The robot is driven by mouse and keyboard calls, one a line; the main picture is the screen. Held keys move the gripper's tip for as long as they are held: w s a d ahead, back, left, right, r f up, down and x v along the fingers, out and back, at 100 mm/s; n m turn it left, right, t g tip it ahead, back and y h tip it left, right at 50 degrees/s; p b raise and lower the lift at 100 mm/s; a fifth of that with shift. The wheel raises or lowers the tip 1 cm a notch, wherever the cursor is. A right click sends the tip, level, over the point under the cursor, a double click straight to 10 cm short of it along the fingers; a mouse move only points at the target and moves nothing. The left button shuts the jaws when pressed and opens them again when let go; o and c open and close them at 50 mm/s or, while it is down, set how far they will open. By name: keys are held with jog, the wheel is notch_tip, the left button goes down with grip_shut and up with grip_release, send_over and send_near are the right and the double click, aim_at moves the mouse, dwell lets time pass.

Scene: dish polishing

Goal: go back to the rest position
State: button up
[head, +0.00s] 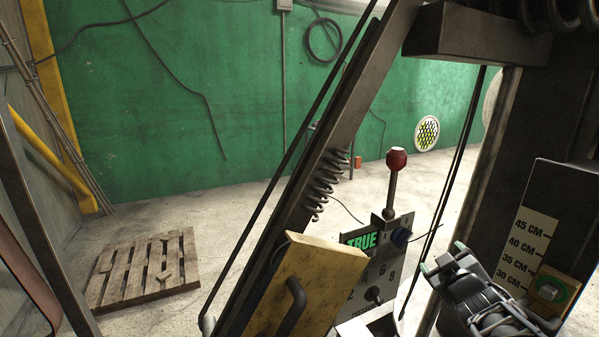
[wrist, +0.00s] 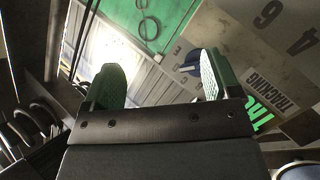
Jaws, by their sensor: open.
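My gripper (head: 443,257) is at the lower right of the head view, between the numbered panel and the dark post with the centimetre scale. In the wrist view its two green-padded fingers (wrist: 160,80) stand wide apart, with nothing between them.
A centimetre scale (head: 527,249) is on a dark housing at the right. A yellow block with a black handle (head: 299,290) stands in front of the panel. A wooden pallet (head: 143,269) lies on the floor at left. Open floor lies before the green wall (head: 150,120).

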jog(key=s+a+f+m+g+y, duration=0.1)
jog(key=s+a+f+m+g, duration=0.2)
jog(key=s+a+f+g, duration=0.2)
jog(key=s+a+f+m+g+y, duration=0.2)
jog(key=s+a+g, duration=0.4)
jog(key=s+a, duration=0.3)
notch_tip(320, 180, down, 3)
jog(key=shift+s+a+r+m+g, duration=0.1)
jog(key=shift+s+a+m+g, duration=0.35)
jog(key=shift+a, duration=0.65)
jog(key=shift+w+r, duration=0.1)
jog(key=shift+w, duration=0.05)
